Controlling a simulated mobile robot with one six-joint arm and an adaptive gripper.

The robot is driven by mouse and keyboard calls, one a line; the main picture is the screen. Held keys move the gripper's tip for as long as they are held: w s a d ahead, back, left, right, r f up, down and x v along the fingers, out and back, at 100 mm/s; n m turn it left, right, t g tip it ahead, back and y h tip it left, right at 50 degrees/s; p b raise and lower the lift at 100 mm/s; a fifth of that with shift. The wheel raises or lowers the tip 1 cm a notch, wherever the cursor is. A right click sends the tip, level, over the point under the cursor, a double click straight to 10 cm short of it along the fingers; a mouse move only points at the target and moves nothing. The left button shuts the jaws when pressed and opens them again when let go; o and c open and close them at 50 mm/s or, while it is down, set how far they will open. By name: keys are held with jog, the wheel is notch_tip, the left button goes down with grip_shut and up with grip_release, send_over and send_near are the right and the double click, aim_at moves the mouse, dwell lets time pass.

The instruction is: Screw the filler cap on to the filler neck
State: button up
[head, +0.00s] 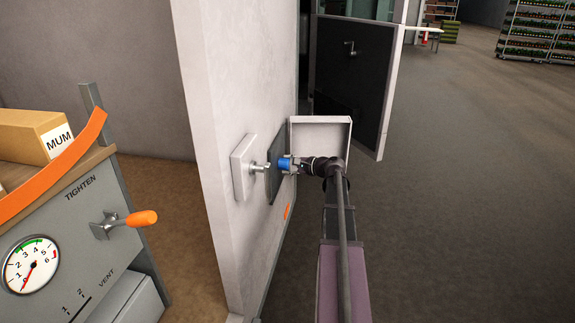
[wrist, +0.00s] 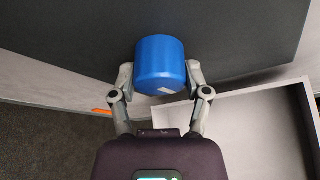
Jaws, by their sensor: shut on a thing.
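A blue filler cap (wrist: 160,65) is between the two fingers of my gripper (wrist: 160,78), which is shut on it. In the head view the blue cap (head: 284,164) is small and sits right at a dark panel (head: 276,180) on the pale wall. My gripper (head: 291,164) reaches it from the right. The filler neck is hidden behind the cap, so I cannot tell how far the cap is on it. A small white mark shows on the cap's lower edge in the wrist view.
A white box with a lever handle (head: 243,168) is on the wall left of the panel. An open white tray-like box (head: 320,128) is just behind my gripper. A grey cabinet (head: 110,215) with a gauge (head: 31,265) and orange lever stands left. Open floor lies right.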

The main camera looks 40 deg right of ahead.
jog(key=shift+w, duration=0.1)
jog(key=o, duration=1.3)
jog(key=shift+s+d, duration=0.1)
jog(key=shift+s, duration=0.1)
jog(key=shift+s+d, duration=1.55)
jog(key=shift+s, duration=0.25)
jog(key=shift+s, duration=0.1)
